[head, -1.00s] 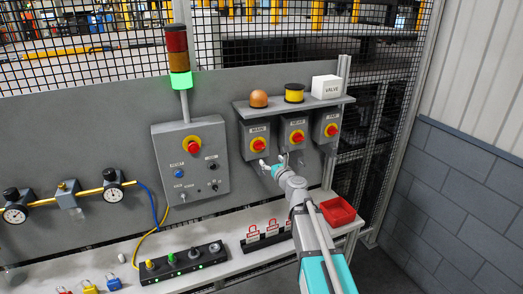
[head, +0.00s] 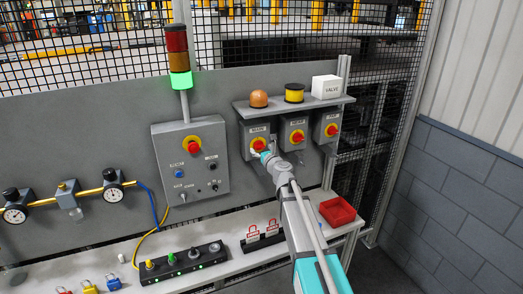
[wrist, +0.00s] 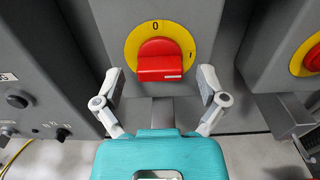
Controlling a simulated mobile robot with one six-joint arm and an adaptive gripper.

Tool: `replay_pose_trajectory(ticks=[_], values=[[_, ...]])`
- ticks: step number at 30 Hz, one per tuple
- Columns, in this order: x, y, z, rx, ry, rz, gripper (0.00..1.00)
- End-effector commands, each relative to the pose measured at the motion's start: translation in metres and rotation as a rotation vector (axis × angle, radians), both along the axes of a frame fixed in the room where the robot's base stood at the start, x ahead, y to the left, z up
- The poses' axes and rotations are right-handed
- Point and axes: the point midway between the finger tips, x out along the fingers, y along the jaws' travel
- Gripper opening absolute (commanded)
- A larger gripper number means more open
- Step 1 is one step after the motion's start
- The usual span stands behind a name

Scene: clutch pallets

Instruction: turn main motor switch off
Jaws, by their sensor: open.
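The switch box labelled MAIN (head: 255,130) is the left one of three grey boxes under a shelf. Its red rotary knob (wrist: 160,60) sits on a yellow round plate (wrist: 134,45) marked 0 at the top, with another mark at the right. A small white line on the knob is at its right side, toward that mark. My gripper (wrist: 160,78) is open, with one finger to each side of the knob's lower part; contact cannot be told. In the head view my gripper (head: 263,155) partly covers the knob from below.
Two similar switch boxes (head: 293,131) (head: 327,126) stand to the right. A grey control panel (head: 164,155) with an emergency button is close on the left. Below, a bench holds a red tray (head: 337,211), red padlock tags (head: 253,232) and a black button strip (head: 182,262).

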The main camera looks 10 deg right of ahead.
Motion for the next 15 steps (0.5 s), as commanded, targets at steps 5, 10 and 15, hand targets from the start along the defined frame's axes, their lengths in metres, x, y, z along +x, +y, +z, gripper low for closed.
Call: replay_pose_trajectory(ticks=[5,10,15], values=[[-0.0002,-0.0001,0.0000,0.000,0.000,0.000,0.82],[-0.0003,-0.0001,0.0000,0.000,0.000,0.000,0.51],[-0.0002,-0.0001,0.0000,0.000,0.000,0.000,0.19]])
